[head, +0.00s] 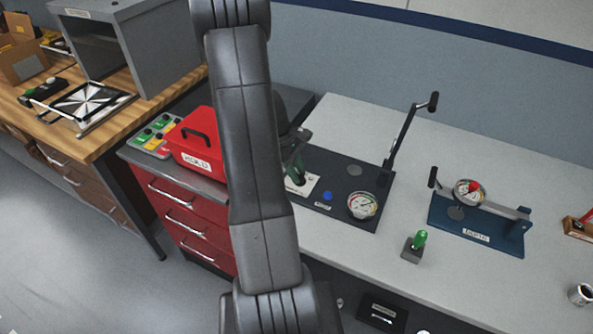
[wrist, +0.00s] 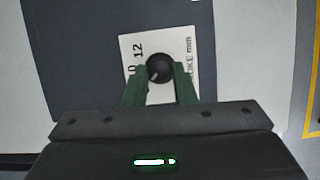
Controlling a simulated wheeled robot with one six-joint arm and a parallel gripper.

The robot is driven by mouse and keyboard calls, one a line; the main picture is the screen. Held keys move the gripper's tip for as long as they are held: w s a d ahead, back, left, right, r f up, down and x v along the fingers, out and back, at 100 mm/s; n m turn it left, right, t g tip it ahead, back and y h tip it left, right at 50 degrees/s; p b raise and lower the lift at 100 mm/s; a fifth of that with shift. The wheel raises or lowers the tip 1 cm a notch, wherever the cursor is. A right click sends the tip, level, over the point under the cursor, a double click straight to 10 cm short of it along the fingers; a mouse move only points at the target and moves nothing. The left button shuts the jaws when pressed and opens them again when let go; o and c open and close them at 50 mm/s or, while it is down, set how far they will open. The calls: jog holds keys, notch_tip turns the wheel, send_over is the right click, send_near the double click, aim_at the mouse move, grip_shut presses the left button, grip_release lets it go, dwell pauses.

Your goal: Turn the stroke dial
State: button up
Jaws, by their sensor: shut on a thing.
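The stroke dial is a round black knob (wrist: 159,69) on a white label plate (wrist: 186,42) with "12" and "mm" printed on it. In the wrist view my gripper (wrist: 160,76) has its two green fingers closed on either side of the knob, gripping it. In the head view the white plate (head: 311,186) sits on a dark base panel (head: 330,211), partly behind my arm. My gripper (head: 295,176) shows there only in part, with a green finger over the plate; the knob itself is hidden.
On the panel are a blue button (head: 327,196), a pressure gauge (head: 362,205) and an upright black lever (head: 408,140). To the right are a green-topped block (head: 417,243) and a blue gauge fixture (head: 480,236). A red box (head: 192,147) stands left of my arm.

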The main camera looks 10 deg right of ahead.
jog(key=m, duration=0.1)
jog(key=m+g+y, duration=0.1)
jog(key=m, duration=0.1)
jog(key=shift+w+d+m, duration=0.15)
jog(key=shift+w+m, duration=0.05)
jog(key=shift+m, duration=0.1)
jog(key=shift+d+m+g+y, duration=0.15)
jog(key=shift+m+y, duration=0.25)
jog(key=shift+m, duration=0.8)
jog(key=shift+d+m+g+y, duration=0.1)
jog(key=shift+m+g+y, duration=0.25)
jog(key=shift+m, duration=0.85)
jog(key=o, duration=1)
jog(key=shift+w+r, duration=0.1)
jog(key=b+v, duration=0.1)
jog(key=v, duration=1.2)
jog(key=shift+r+b, duration=0.35)
jog(key=shift+b, duration=0.05)
